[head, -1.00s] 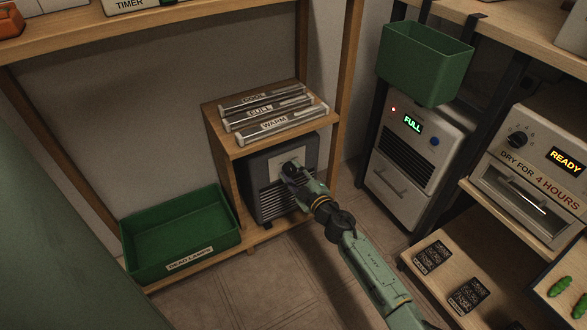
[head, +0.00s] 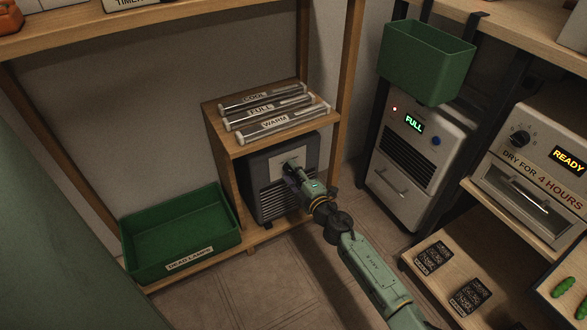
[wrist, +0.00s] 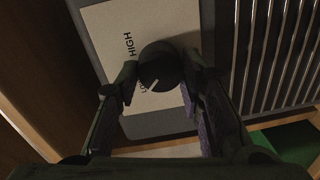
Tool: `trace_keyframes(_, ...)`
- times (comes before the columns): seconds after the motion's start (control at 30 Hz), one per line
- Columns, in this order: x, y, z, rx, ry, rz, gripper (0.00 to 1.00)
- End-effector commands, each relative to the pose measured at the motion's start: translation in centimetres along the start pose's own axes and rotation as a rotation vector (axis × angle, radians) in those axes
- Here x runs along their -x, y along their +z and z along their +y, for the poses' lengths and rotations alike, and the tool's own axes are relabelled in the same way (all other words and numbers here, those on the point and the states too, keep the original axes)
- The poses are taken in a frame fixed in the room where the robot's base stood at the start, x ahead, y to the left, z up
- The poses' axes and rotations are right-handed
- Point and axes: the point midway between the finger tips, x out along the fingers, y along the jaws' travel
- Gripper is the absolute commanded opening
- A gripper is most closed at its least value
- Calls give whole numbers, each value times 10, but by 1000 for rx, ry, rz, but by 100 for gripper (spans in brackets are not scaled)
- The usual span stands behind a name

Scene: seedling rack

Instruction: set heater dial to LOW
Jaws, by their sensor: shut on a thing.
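The grey heater (head: 258,177) with a slatted front stands in the wooden cubby. Its dark round dial (wrist: 158,66) sits on a pale label plate (wrist: 108,22) in the wrist view. The plate reads HIGH and, partly hidden by the dial, a word that starts with LO. The dial's short white mark is at its lower edge in the wrist picture, slanting toward the LO word. My gripper (wrist: 163,72) is shut on the dial, one finger on each side. In the head view my gripper (head: 294,171) reaches the heater's front and hides most of the dial.
Labelled lamp tubes (head: 262,113) lie on the cubby top. A green DEAD LAMPS tray (head: 232,240) is at the left. A white unit (head: 425,185) showing FULL stands at the right, under a hanging green bin (head: 420,65). Floor (head: 290,285) in front is clear.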

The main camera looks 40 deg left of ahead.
Motion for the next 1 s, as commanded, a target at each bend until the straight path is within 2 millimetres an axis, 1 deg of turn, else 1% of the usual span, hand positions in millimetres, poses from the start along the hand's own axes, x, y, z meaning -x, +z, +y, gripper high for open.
trace_keyframes(0.37, 0, -1, 0, 8, 0, 2, 7)
trace_keyframes(0.4, 0, -1, 0, 8, 0, 2, 36)
trace_keyframes(0.7, 0, -1, 0, 6, 0, 1, 55)
trace_keyframes(1.0, 1, 0, 0, 5, 0, 0, 55)
